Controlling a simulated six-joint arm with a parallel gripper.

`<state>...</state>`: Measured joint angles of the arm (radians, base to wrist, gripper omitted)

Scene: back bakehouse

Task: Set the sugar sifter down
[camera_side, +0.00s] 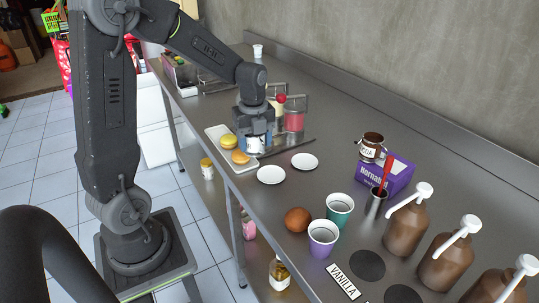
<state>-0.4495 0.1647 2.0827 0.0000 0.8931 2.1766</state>
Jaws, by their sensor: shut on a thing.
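My gripper (254,135) points down over the steel counter, in the middle of the side view. It is shut on a small whitish thing with dark marks, which I take to be the sugar sifter (254,145). Most of the sifter is hidden by the jaws. It is upright, beside or over the right end of a white tray (216,133). I cannot tell whether its base touches anything.
A yellow macaron (229,141) and an orange-brown one (240,157) lie on the tray. Two white saucers (271,174) (305,161) lie in front. Pink-filled jars (294,115) stand close behind my gripper. Cups (323,236), a purple box (393,175) and pump bottles (407,222) crowd the right.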

